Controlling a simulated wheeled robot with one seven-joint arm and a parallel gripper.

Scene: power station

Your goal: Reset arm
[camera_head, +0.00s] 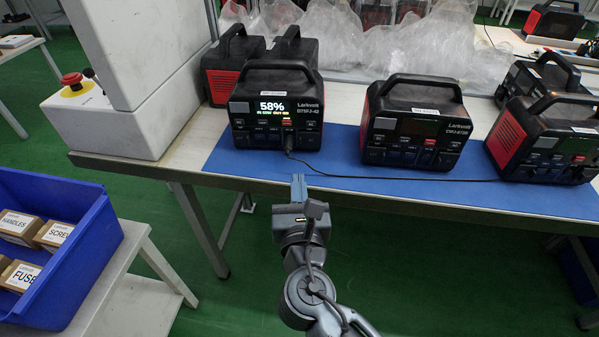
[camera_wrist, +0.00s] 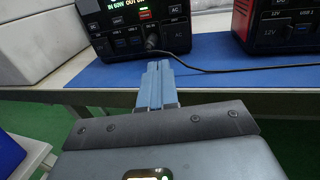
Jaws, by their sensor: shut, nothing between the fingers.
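My gripper (camera_head: 298,188) is shut and empty, with its two blue-grey fingers together. In the head view it is at the front edge of the workbench, in front of the left power station. The fingers also show in the wrist view (camera_wrist: 157,82), pointing toward the bench. The left power station (camera_head: 276,107) is black and red with a lit display reading 58%. A black cable (camera_head: 340,174) is plugged into its front and runs right along the blue mat. My gripper is apart from the power station and the cable plug.
The workbench (camera_head: 182,160) carries a blue mat (camera_head: 226,152). More power stations (camera_head: 417,122) stand to the right and behind. A white machine housing (camera_head: 145,60) with a red button (camera_head: 72,81) stands at left. A blue crate (camera_head: 95,235) of boxes is at lower left.

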